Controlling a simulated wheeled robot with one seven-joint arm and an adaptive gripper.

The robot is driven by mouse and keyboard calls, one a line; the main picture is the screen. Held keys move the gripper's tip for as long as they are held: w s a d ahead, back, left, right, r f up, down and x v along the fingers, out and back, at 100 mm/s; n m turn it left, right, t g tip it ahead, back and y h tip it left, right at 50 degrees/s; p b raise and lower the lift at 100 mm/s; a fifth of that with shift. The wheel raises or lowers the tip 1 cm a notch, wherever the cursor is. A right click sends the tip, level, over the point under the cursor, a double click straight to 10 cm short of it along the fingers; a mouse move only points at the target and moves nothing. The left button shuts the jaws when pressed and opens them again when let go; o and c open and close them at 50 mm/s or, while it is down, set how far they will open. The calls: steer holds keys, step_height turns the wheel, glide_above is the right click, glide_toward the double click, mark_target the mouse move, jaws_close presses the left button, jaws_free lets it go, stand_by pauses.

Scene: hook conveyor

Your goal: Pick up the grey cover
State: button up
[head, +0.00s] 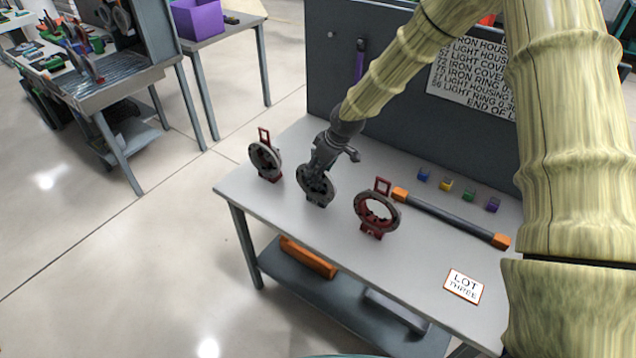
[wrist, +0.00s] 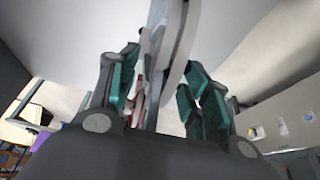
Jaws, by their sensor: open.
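A dark grey round cover (head: 317,191) stands upright in the middle of the table's row of parts. My gripper (head: 323,167) is right at its upper edge, coming down from above, and hides part of it. In the wrist view the open jaws (wrist: 162,65) have teal pads on both sides of a thin grey round edge (wrist: 182,45), with gaps visible beside it. A grey ring with red inside (head: 377,213) and a red handle stands to the right.
The table (head: 330,245) also holds a dark bar with orange ends (head: 450,217), several small coloured blocks (head: 445,184) and a "LOT THREE" card (head: 463,286). A dark panel with a printed list (head: 470,80) rises behind. The table's front left is clear.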

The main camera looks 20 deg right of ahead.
steer(key=shift+w+f, duration=0.2)
steer(key=shift+f, duration=0.2)
steer(key=shift+a, duration=0.1)
steer(key=shift+c, duration=0.5)
jaws_close()
steer(key=shift+r, duration=0.15)
steer(key=shift+r+b, duration=0.7)
steer(key=shift+r, duration=0.15)
steer(key=shift+s+a+r+b, duration=0.1)
steer(key=shift+s+r+b, duration=0.15)
steer(key=shift+r+b, duration=0.4)
steer(key=s+a+r+b, duration=0.1)
steer(key=s+a+b, duration=0.1)
steer(key=s, duration=0.5)
steer(key=s+a+b, duration=0.2)
steer(key=s+a, duration=0.1)
steer(key=s, duration=0.4)
steer(key=shift+s+a+r+b, duration=0.2)
steer(key=shift+a+r+b, duration=0.1)
steer(key=shift+a+r, duration=0.1)
